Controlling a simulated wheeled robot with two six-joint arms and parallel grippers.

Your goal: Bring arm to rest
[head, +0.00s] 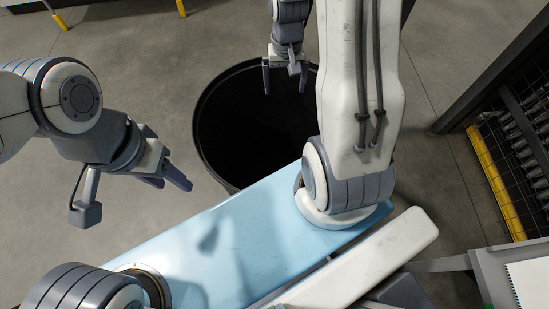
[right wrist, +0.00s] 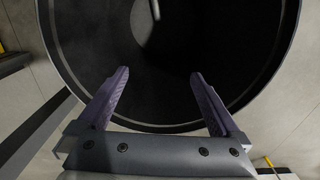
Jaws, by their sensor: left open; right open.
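My left gripper (head: 172,178) is open and empty at the left of the head view, beside the blue surface of my own body. My right gripper (head: 285,82) is open at the top of the head view, above a large round black bin (head: 202,135). In the right wrist view, the right gripper (right wrist: 160,76) has its two purple-grey fingers spread with nothing between them. The bin's rim (right wrist: 58,62) curves around the fingers there. No can shows in either gripper.
The bin's inside is dark; a small pale shape (right wrist: 155,10) shows at its top in the right wrist view. A dark rack with a yellow edge (head: 496,185) stands at the right. Grey floor (head: 155,75) is open at the left.

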